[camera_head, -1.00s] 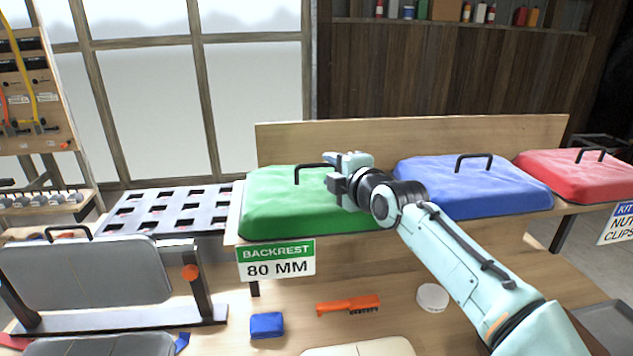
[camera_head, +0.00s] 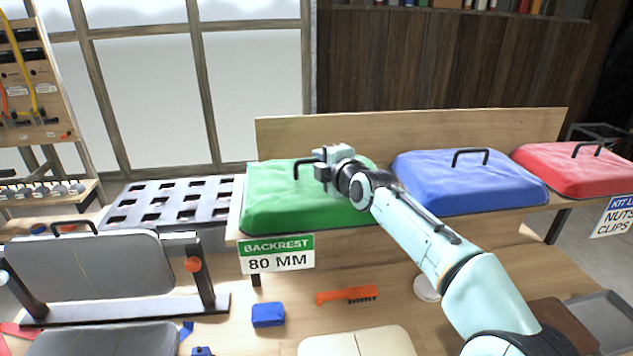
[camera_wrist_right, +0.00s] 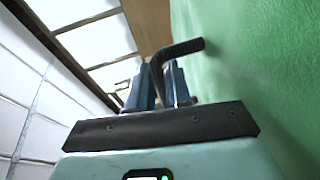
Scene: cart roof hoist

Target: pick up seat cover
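A green padded cover (camera_head: 290,205) with a black bar handle (camera_head: 297,168) lies on the bench shelf above the "BACKREST 80 MM" sign. A blue cover (camera_head: 470,187) and a red cover (camera_head: 572,172) with like handles lie to its right. My right gripper (camera_head: 322,165) is at the green cover's handle. In the right wrist view the handle (camera_wrist_right: 180,50) runs down between the two close-set blue fingers (camera_wrist_right: 158,88), and the gripper looks shut on it. The green surface (camera_wrist_right: 250,70) fills the right side there. My left gripper is not in view.
A grey panel in a stand (camera_head: 95,265) is at the left, with a slotted dark tray (camera_head: 170,205) behind it. A blue block (camera_head: 268,315), an orange brush (camera_head: 345,295) and a beige pad (camera_head: 360,342) lie on the lower table. A wooden backboard (camera_head: 430,127) rises behind the covers.

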